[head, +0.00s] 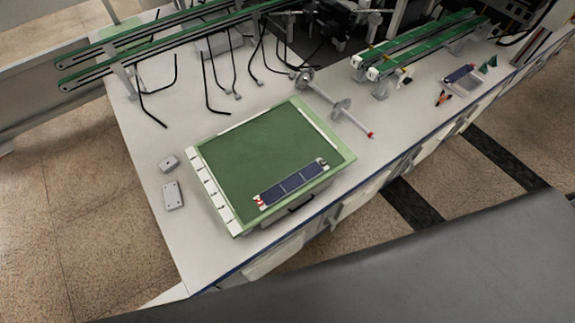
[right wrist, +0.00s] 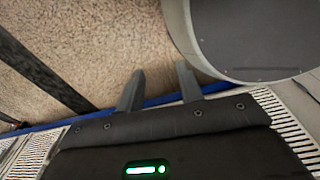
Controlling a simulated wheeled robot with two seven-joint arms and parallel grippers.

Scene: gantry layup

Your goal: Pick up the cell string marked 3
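A dark blue cell string (head: 291,182) with pale end strips lies on the green mat (head: 250,140), along the mat's near right edge. A small red and white mark sits at its left end; I cannot read a number on it. My right gripper (right wrist: 158,78) shows in the right wrist view with its two fingers apart and nothing between them. It points at the speckled floor and a blue-edged strip, away from the cell string. Neither gripper shows in the head view, and my left gripper is in no view.
Two small grey blocks (head: 172,194) lie left of the mat. A spool rod (head: 341,108) with a red tip lies behind it. Green conveyor rails (head: 415,45) and a small tray (head: 462,82) stand farther right. Black cables hang at the back. The white table is bare at front left.

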